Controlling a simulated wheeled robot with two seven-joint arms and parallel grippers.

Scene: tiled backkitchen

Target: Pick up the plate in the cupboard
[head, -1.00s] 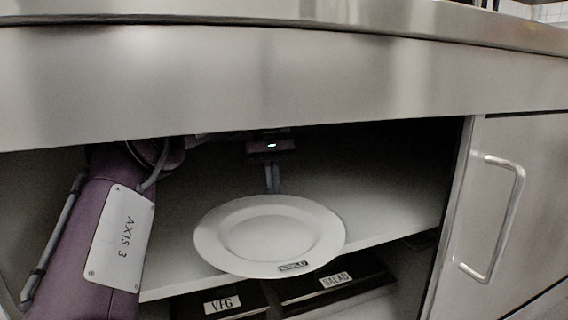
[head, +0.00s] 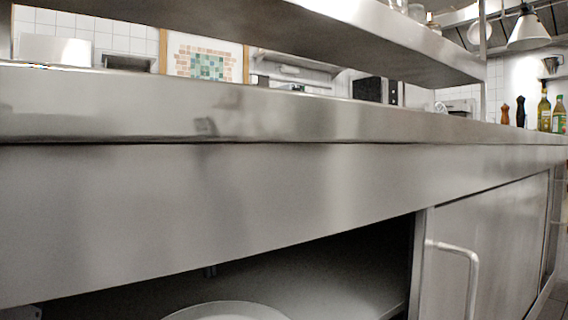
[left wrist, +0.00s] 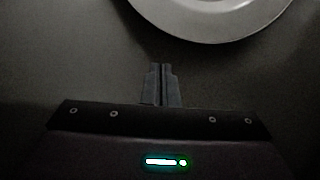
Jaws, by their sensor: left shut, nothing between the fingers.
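The white plate (head: 226,312) lies in the open cupboard under the steel counter. In the head view only its far rim shows at the bottom edge; the rest is cut off. In the left wrist view part of its rim (left wrist: 215,30) shows at the top. My left gripper (left wrist: 160,68) is shut and empty, its fingertips pointing toward the plate with a gap between them. My right gripper is in neither view.
The steel counter front (head: 200,200) hangs over the cupboard opening. A closed sliding door with a handle (head: 468,275) bounds the opening on the right. Bottles (head: 545,110) and pepper mills (head: 512,110) stand on the far right of the counter. A shelf (head: 300,30) runs above.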

